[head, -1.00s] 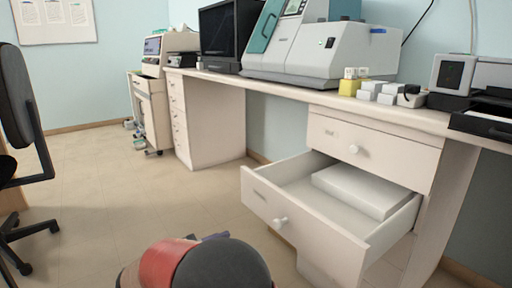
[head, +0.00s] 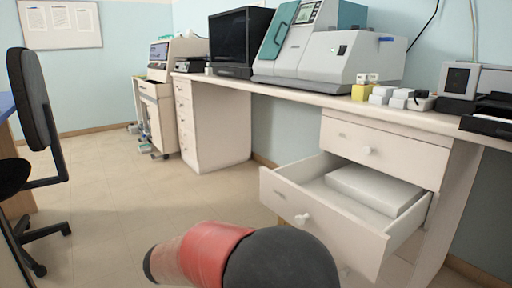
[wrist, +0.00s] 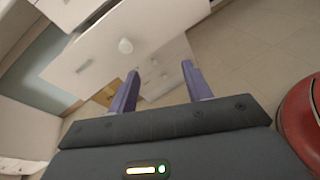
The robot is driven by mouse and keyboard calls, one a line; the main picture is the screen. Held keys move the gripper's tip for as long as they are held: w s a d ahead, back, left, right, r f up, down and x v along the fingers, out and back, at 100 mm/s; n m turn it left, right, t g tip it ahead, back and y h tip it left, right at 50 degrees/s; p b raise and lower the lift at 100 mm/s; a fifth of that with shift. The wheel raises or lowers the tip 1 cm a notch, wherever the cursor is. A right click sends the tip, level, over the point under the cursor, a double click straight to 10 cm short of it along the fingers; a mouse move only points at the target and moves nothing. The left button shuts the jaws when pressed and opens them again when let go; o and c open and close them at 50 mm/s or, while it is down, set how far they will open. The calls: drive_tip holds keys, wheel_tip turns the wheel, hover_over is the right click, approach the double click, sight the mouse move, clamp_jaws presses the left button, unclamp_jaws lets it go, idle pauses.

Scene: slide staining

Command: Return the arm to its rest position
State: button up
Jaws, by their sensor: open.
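My gripper shows in the wrist view (wrist: 160,88) with two purple fingers apart and nothing between them. Its fingers point toward the open drawer's front and the floor, with a gap to both. In the head view only my red and dark grey arm links show at the bottom, and the fingers are hidden. The open drawer (head: 322,222) stands pulled out under the bench, with a white flat box (head: 374,190) inside.
The bench (head: 300,97) carries a large grey and teal machine (head: 335,57), a dark monitor (head: 238,40) and small boxes (head: 382,93). A closed drawer (head: 385,148) is above the open one. A black chair (head: 35,100) stands at left. The floor (head: 120,205) between is clear.

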drive_tip(key=s+d+r+m+g+y+p, duration=0.25)
drive_tip(key=s+d+m+g+y, duration=0.35)
drive_tip(key=s+d+m, duration=0.7)
drive_tip(key=s+d+r+m+t+y, duration=0.2)
drive_tip(key=s+m+t+y, duration=0.3)
drive_tip(key=s+m+y, duration=0.1)
drive_tip(key=shift+s+d+m+y+p, duration=0.2)
drive_tip(key=shift+s+m+y+p, duration=0.2)
drive_tip(key=shift+s+y, duration=0.45)
drive_tip(key=shift+w, duration=0.15)
